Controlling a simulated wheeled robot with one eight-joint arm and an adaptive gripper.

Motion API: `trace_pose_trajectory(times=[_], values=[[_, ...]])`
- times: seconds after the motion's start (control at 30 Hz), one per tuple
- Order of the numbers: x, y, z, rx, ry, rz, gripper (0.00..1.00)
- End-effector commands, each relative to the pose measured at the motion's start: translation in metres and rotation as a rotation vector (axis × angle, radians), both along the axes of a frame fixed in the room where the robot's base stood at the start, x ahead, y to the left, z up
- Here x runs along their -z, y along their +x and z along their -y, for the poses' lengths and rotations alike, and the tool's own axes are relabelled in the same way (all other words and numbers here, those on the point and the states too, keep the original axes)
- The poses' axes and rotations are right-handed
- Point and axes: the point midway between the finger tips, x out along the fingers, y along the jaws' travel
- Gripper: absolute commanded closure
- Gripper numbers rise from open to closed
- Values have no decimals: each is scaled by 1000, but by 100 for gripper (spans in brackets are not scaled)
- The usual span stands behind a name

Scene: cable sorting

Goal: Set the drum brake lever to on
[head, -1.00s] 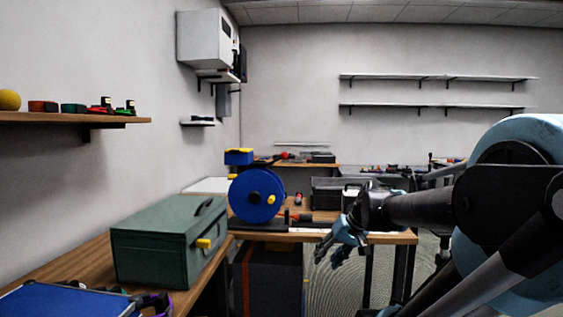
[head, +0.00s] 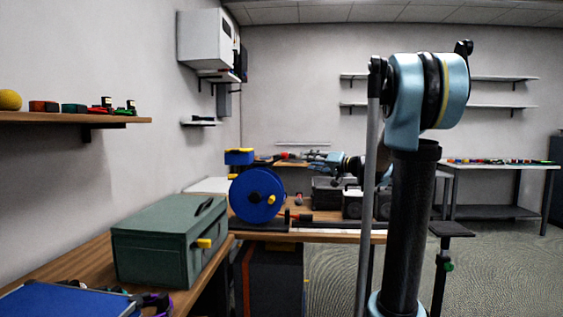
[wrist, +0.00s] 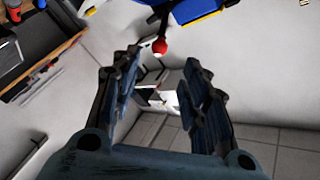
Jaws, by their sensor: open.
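The blue cable drum (head: 256,195) stands on the wooden bench, with a blue and yellow block (head: 240,156) above it. A lever with a red knob (head: 284,155) sticks out to the right from that block. In the wrist view the red knob (wrist: 160,46) sits on a thin stem below a blue and yellow part (wrist: 195,10). My gripper (head: 308,157) is right of the knob, pointing left towards it. In the wrist view my gripper (wrist: 157,75) is open and empty; the knob shows beyond the fingertips, between their lines. Any lever markings are not readable.
A green toolbox (head: 165,245) stands on the left bench, near a blue-topped case (head: 65,302). Dark boxes (head: 330,190) stand right of the drum. The floor at right is largely clear.

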Motion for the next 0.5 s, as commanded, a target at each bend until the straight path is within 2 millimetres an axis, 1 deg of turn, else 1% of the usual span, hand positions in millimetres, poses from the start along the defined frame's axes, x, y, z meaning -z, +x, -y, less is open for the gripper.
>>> trace_pose_trajectory(times=[0.17, 0.5], values=[[-1, 11, -13, -1, 2, 2, 59], [-1, 48, -60, -3, 1, 1, 59]])
